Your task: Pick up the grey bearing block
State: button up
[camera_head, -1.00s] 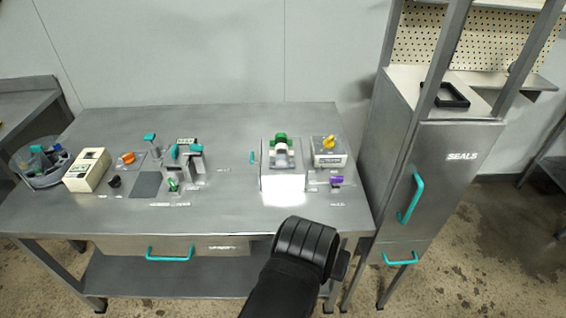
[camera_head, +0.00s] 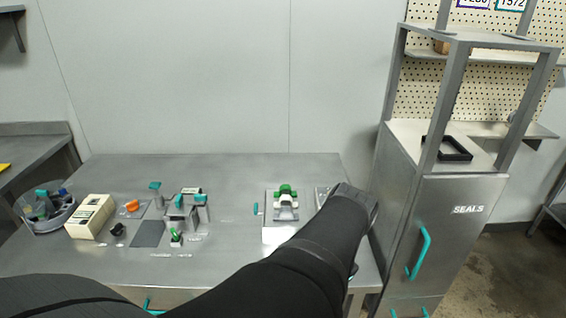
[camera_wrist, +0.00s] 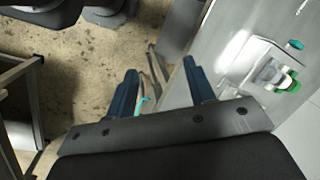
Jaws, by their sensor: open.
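A light-grey block with a green part (camera_head: 286,203) stands on a pale plate on the right part of the steel table (camera_head: 230,245); it looks like the grey bearing block, but I cannot be sure. It also shows at the right of the wrist view (camera_wrist: 272,74). My gripper (camera_wrist: 160,84) is open and empty, its two dark blue fingers apart. In the wrist view the block lies right of the fingers, apart from them. In the head view my arm reaches over the table's right side and its fingers are hidden.
A grey fixture with teal parts (camera_head: 183,213), an orange knob (camera_head: 132,205), a beige box (camera_head: 90,216) and a round tray (camera_head: 46,222) stand on the left. The SEALS cabinet (camera_head: 455,240), with a black frame (camera_head: 447,148) on top, stands right. The table's back middle is clear.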

jog(key=w+r+m+g, duration=0.1)
jog(key=w+r+m, duration=0.15)
jog(key=w, duration=0.65)
jog(key=w+r+m, duration=0.1)
jog(key=w+r, duration=0.2)
jog(key=w, duration=0.6)
jog(key=m+h, duration=0.2)
jog(key=m, duration=0.2)
send_over(286, 208)
jog(key=f, duration=1.2)
jog(key=shift+s+d, duration=0.2)
jog(key=shift+d, duration=0.1)
jog(key=shift+a+f, duration=0.15)
jog(key=shift+f, duration=1.25)
jog(key=shift+a+f, duration=0.15)
jog(key=shift+f, duration=1.2)
jog(key=shift+w, duration=0.1)
grip_shut()
